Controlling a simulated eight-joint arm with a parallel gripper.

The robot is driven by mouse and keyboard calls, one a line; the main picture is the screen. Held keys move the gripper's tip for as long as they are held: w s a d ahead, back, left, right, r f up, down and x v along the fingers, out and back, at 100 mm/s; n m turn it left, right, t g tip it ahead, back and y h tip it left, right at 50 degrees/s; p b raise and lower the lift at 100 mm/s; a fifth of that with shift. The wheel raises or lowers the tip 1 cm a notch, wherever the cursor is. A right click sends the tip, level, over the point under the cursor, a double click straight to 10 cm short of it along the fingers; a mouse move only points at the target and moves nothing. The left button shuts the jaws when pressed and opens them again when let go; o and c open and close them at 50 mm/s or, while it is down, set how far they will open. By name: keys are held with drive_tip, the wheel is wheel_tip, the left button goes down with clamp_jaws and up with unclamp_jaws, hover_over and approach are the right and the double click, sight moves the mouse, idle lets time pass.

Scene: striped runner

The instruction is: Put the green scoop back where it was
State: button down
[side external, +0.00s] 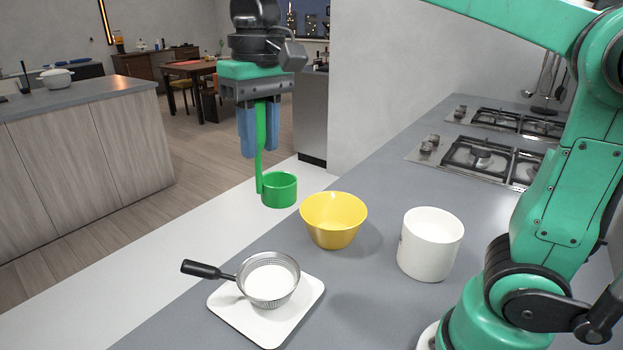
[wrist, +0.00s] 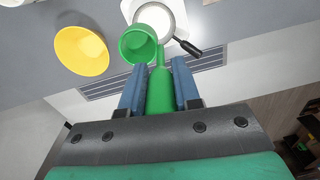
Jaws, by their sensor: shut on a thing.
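The green scoop (side external: 278,190) hangs upright from my gripper (side external: 260,143), its handle between the two blue fingers and its cup low. In the side external view it is in the air, left of and behind the yellow bowl (side external: 333,219). In the wrist view the scoop's cup (wrist: 139,44) is beyond the fingertips of my gripper (wrist: 160,87), and the yellow bowl (wrist: 82,51) is to its left. My gripper is shut on the scoop's handle. Nothing visible touches the cup.
A white square plate (side external: 307,312) holds a black-handled strainer (side external: 288,292) with white contents. A white canister (side external: 430,245) stands right of the bowl. A gas hob (side external: 487,158) is at the back right. The grey counter (side external: 370,315) is clear in front of the canister.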

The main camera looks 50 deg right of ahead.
drive_tip(key=s+d+m, duration=0.5)
drive_tip(key=s+d, duration=0.3)
drive_tip(key=s, duration=0.4)
wheel_tip(320, 180, down, 19)
drive_tip(key=shift+s+h, duration=0.25)
drive_tip(key=shift+h, duration=0.15)
drive_tip(key=shift+d+f, duration=0.1)
drive_tip(key=shift+f, duration=0.1)
drive_tip(key=c, duration=0.6)
unclamp_jaws()
